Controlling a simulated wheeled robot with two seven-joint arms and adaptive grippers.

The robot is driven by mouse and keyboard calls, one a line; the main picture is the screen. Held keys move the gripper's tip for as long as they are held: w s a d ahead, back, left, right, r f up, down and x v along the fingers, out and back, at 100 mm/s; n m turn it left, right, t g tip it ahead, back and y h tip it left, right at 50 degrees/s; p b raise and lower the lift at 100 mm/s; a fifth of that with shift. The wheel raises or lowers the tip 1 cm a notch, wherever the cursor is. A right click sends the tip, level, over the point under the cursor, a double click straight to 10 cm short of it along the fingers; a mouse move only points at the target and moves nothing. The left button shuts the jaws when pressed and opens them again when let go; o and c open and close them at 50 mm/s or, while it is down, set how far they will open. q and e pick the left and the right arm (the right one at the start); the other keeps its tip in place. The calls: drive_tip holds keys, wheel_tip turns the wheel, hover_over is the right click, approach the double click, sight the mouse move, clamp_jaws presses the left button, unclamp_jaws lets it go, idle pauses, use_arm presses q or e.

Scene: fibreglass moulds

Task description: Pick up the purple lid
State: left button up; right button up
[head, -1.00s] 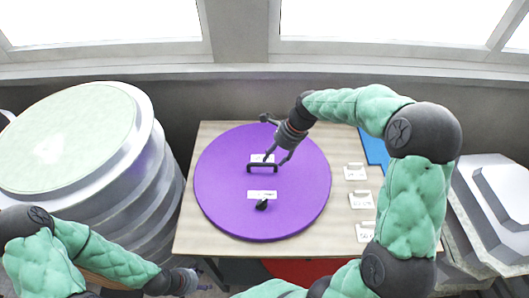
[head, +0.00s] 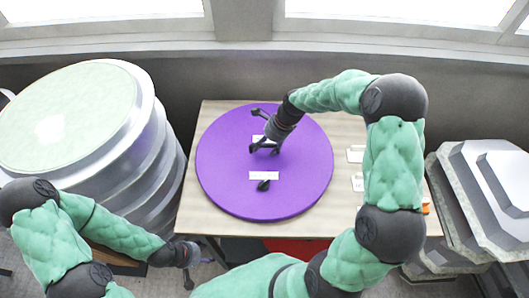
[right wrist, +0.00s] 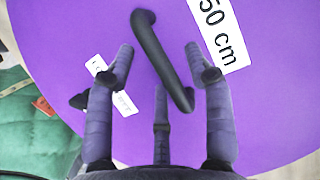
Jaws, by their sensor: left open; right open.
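The purple lid (head: 225,180) is a large round disc lying flat on the wooden table. It has a black bar handle near its middle, partly hidden by my right gripper in the head view and clear in the right wrist view (right wrist: 160,58). My right gripper (head: 264,148) is open over the lid at the handle. In the right wrist view its fingers (right wrist: 165,75) stand apart with the handle between and beyond them; I cannot tell if they touch it. My left gripper (head: 192,268) is open and empty, low in front of the table's left side.
White labels (head: 264,175) and a small black knob (head: 263,186) are on the lid. Stacked round moulds (head: 125,150) stand left of the table, angular grey moulds (head: 480,190) right. White cards (head: 355,154) lie on the table's right part, partly behind my right arm.

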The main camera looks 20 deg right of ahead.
drive_tip(key=shift+x, duration=0.75)
drive_tip(key=shift+c, duration=0.3)
clamp_jaws()
drive_tip(key=shift+r, duration=0.1)
drive_tip(key=shift+r, duration=0.1)
